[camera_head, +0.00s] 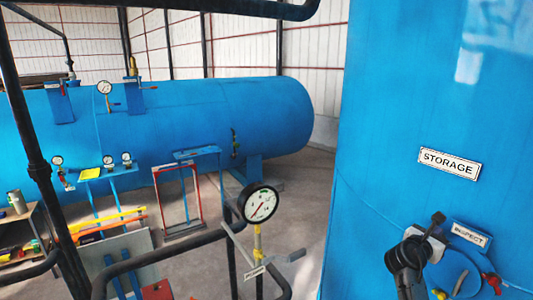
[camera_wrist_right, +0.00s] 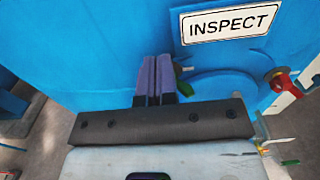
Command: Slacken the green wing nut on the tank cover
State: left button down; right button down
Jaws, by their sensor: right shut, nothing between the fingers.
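The tank cover (camera_head: 450,272) is a round blue plate low on the big blue tank at right, below the INSPECT label (camera_head: 470,234). It also shows in the right wrist view (camera_wrist_right: 222,87). In that view a green piece, seemingly the green wing nut (camera_wrist_right: 181,86), sits at the cover's left edge, partly hidden behind my fingers. In the head view I cannot make it out behind my right gripper (camera_head: 438,218). My right gripper (camera_wrist_right: 156,72) is shut and empty, its purple fingertips just left of the green piece; I cannot tell whether they touch. My left gripper is not in view.
A red fitting (camera_head: 493,281) is at the cover's right; it also shows in the wrist view (camera_wrist_right: 282,82). A yellow-green piece (camera_head: 439,294) is at the cover's lower left. A gauge (camera_head: 261,203) and dark railing (camera_head: 165,256) stand left of the tank.

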jog(key=shift+w, duration=0.1)
dwell(0.5)
jog(key=shift+p, duration=0.3)
jog(key=p+v, duration=0.5)
jog(key=v, duration=0.1)
jog(key=shift+r, duration=0.3)
dwell(0.4)
jog(key=shift+w+a, duration=0.1)
jog(key=shift+w, duration=0.05)
